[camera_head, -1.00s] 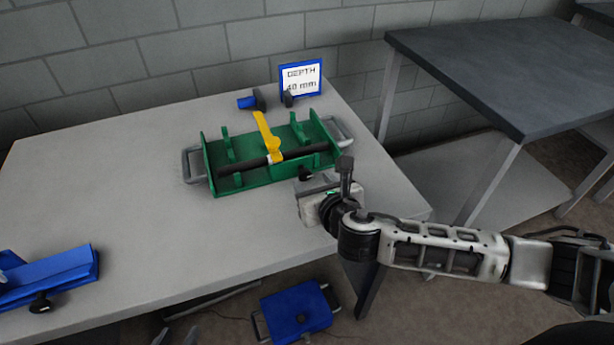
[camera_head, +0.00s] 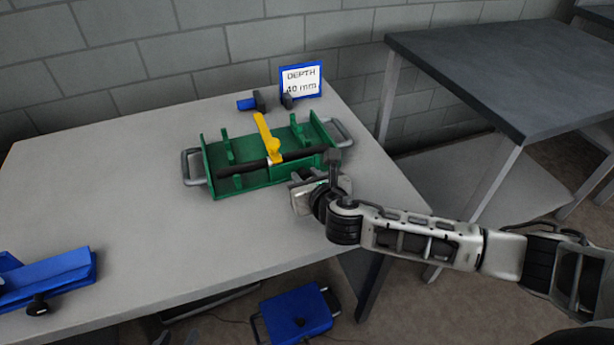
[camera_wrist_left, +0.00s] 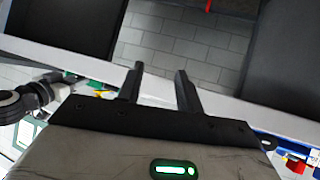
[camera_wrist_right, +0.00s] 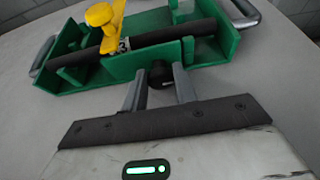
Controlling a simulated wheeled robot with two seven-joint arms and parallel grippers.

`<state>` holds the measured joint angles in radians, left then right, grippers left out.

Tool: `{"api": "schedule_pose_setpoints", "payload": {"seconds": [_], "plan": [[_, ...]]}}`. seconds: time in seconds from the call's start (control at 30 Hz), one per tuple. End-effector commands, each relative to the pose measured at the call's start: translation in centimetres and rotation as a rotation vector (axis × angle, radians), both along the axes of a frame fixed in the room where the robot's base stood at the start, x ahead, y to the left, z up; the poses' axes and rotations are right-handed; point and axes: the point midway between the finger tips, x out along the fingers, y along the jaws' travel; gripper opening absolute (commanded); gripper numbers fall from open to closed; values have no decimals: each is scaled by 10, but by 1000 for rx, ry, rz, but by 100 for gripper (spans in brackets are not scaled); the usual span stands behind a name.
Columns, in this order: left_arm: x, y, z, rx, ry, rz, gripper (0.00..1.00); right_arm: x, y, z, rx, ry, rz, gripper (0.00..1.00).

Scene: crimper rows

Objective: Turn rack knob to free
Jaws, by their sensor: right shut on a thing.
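The green rack (camera_head: 262,178) stands on the grey table with a black bar (camera_head: 310,153) along it and a yellow lever (camera_head: 265,130) on the bar. Its black knob (camera_wrist_right: 161,72) is on the near side wall. My right gripper (camera_wrist_right: 159,84) is shut on this knob, one finger on each side. In the head view the right hand hides the knob. The knob's turn angle cannot be read. My left gripper (camera_wrist_left: 160,73) shows only in its wrist view, open and empty, away from the rack.
A sign (camera_head: 301,79) reading "DEPTH 40 mm" stands behind the rack, beside a small blue and black object (camera_head: 247,103). A blue rack (camera_head: 48,280) lies at the table's left front. Another blue item (camera_head: 297,312) is below the table.

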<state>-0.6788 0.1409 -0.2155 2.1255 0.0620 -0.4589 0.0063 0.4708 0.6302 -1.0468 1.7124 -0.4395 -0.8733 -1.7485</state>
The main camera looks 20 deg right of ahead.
Motion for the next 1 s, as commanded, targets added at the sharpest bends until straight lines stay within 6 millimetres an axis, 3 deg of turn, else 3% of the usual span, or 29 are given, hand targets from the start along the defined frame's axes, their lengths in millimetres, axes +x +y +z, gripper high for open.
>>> {"api": "schedule_pose_setpoints", "payload": {"seconds": [0.17, 0.5, 0.87, 0.9, 0.97, 1.0], "plan": [[-3, 2, 19, 26, 16, -4, 36, 0, 2, 8, -109, 0, -1, 6], [-7, 12, 30, 76, 42, -3, 36, -1, 5, 2, -456, -12, -1, 6], [-7, 13, 28, 77, 41, 0, 36, -1, 4, -2, -494, -16, 0, 6], [-7, 13, 28, 76, 41, 0, 36, -1, 4, -2, -493, -16, 0, 34], [-7, 13, 28, 76, 41, 0, 36, -1, 4, -2, -493, -16, 0, 50], [-7, 13, 28, 76, 41, 0, 36, -1, 4, -2, -493, -16, 0, 50]]}}
